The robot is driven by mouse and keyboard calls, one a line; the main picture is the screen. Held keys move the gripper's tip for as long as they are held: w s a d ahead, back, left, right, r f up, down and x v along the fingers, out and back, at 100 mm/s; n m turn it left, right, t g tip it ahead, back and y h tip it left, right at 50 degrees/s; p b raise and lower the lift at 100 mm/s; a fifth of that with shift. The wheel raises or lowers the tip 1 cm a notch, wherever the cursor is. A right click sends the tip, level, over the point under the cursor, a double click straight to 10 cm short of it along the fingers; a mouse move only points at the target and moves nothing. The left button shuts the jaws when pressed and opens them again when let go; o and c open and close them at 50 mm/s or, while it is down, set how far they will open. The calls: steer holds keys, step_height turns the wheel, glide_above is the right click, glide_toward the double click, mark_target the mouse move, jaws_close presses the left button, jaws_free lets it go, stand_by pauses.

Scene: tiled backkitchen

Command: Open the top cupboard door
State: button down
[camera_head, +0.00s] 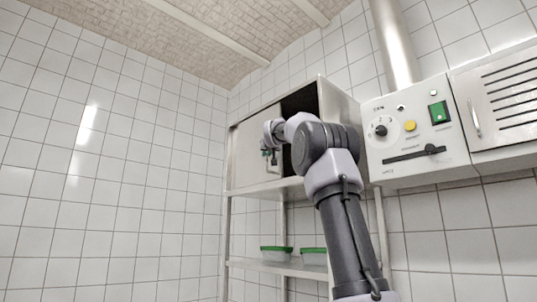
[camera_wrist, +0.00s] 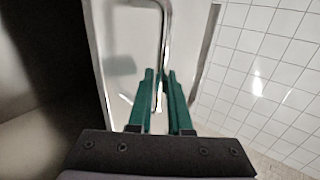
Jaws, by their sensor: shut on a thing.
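The top cupboard (camera_head: 341,105) is a steel box on the rack against the tiled wall. Its door (camera_head: 247,150) shows a steel face at the left, with a dark gap to the right of it. The door (camera_wrist: 120,50) fills the middle of the wrist view, with the dark interior at its left. A bar handle (camera_wrist: 166,28) runs down its face. My gripper (camera_head: 270,155) is at the door's front, and its green fingers (camera_wrist: 159,77) are shut on the handle. My arm hides part of the cupboard front and opening.
Below the cupboard, a shelf (camera_head: 262,266) holds green-lidded containers (camera_head: 276,254). A control panel (camera_head: 416,130) with knobs and a lever stands close at the right of my arm. A tiled wall (camera_head: 110,160) bounds the left side.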

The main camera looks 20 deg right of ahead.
steer(key=c, duration=1.1)
jaws_free()
steer(key=shift+s, duration=0.1)
steer(key=v, duration=1)
steer(key=shift+s, duration=0.3)
steer(key=s+a+f+g+y, duration=0.2)
steer(key=s+a+f+g, duration=0.1)
steer(key=s+f, duration=0.8)
steer(key=s+a+f+m+g+y, duration=0.1)
steer(key=s+a+f+g, duration=0.3)
steer(key=s+f, duration=0.6)
steer(key=s+a+f+g+y, duration=0.3)
steer(key=s+a+f, duration=0.3)
steer(key=f, duration=1.9)
steer(key=shift+s+a+f+y, duration=0.1)
steer(key=shift+s+a+y, duration=0.05)
steer(key=shift+s, duration=1.25)
steer(key=shift+s+a+y, duration=0.15)
steer(key=shift+s, duration=1.25)
